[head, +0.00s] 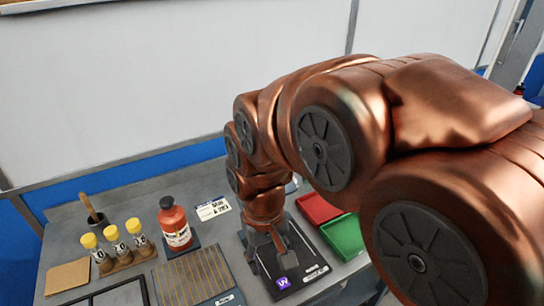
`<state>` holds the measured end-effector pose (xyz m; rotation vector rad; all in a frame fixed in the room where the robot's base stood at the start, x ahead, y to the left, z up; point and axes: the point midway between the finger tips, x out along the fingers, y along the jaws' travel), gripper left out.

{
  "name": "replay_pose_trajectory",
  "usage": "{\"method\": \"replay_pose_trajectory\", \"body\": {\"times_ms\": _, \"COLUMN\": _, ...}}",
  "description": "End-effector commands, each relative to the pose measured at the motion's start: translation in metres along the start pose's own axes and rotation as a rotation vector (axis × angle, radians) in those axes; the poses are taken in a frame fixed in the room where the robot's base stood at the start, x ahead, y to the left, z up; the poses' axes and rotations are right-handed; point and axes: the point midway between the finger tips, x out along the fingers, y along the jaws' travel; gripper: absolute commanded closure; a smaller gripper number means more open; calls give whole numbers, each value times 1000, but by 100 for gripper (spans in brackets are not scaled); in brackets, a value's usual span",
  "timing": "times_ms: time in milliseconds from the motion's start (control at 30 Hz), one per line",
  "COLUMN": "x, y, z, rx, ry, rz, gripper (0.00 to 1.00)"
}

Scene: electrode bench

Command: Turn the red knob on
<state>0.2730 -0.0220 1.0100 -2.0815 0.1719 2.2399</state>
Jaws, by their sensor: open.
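My copper-coloured arm reaches in from the right and its gripper (267,262) points down over a black flat device (306,275) with a purple UV label (283,282). The grey fingers are spread apart and nothing shows between them. No red knob can be made out in the head view; the gripper and wrist cover part of the device. I cannot tell whether the fingers touch the device.
A red bottle (174,226) stands left of the gripper, with several yellow-capped vials (113,236) further left. A striped plate (197,274) lies just left of the device. Red (317,208) and green (343,236) trays lie to its right. A white label card (212,208) lies behind.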

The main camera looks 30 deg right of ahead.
Motion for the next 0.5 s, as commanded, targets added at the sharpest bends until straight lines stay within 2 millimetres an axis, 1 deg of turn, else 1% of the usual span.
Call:
{"method": "replay_pose_trajectory", "body": {"times_ms": 33, "x": -5, "y": 6, "z": -20, "rx": 37, "ry": 13, "rz": 4, "gripper": 50}}
{"method": "replay_pose_trajectory", "body": {"times_ms": 167, "x": -12, "y": 21, "z": -69, "rx": 120, "ry": 60, "rz": 14, "gripper": 50}}
{"method": "replay_pose_trajectory", "body": {"times_ms": 200, "x": -14, "y": 25, "z": -85, "rx": 143, "ry": 79, "rz": 17, "gripper": 50}}
{"method": "replay_pose_trajectory", "body": {"times_ms": 400, "x": -17, "y": 50, "z": -156, "rx": 247, "ry": 150, "rz": 31, "gripper": 50}}
{"method": "replay_pose_trajectory", "body": {"times_ms": 500, "x": -17, "y": 62, "z": -183, "rx": 286, "ry": 178, "rz": 37, "gripper": 50}}
